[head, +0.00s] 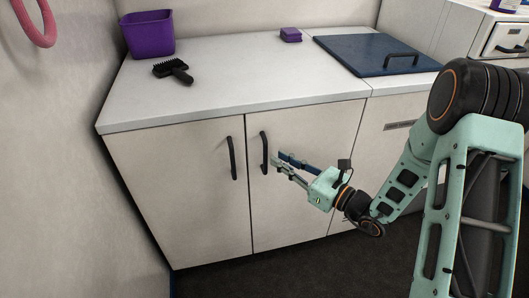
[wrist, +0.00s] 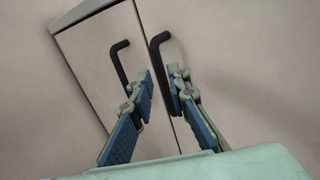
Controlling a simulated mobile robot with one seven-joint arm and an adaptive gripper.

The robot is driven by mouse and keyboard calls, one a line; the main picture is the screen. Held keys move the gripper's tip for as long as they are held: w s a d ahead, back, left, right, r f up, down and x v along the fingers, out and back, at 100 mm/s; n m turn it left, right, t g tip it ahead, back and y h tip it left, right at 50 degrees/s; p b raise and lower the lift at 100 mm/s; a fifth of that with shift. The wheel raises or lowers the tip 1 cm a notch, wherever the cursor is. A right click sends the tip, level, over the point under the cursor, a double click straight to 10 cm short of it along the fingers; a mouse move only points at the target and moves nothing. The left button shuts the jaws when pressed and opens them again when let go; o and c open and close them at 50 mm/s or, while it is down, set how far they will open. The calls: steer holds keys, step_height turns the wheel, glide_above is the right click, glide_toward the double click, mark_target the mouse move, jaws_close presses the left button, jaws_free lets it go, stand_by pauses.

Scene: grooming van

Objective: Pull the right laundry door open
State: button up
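The right laundry door (head: 325,125) is a pale cabinet front that looks shut against the left door (head: 180,185). Its black vertical bar handle (head: 264,152) is near its left edge. The handle also shows in the wrist view (wrist: 156,60), running down into the gap between my fingers. My gripper (head: 279,157) has its fingertips just right of the handle in the head view. The fingers are apart in the wrist view (wrist: 162,84), with nothing clamped. Whether the fingertips reach past the bar or stop short of it, I cannot tell.
The left door's black handle (head: 231,158) is close beside the right one. The white worktop (head: 225,85) above holds a purple bin (head: 147,35), a black brush (head: 173,71), a small purple block (head: 290,35) and a blue lid (head: 375,55). Dark floor (head: 300,272) in front looks clear.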

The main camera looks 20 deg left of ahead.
glide_above(266, 170)
steer(key=shift+w+a+b, duration=0.2)
steer(key=shift+w+b, duration=0.1)
steer(key=shift+b, duration=0.1)
jaws_close()
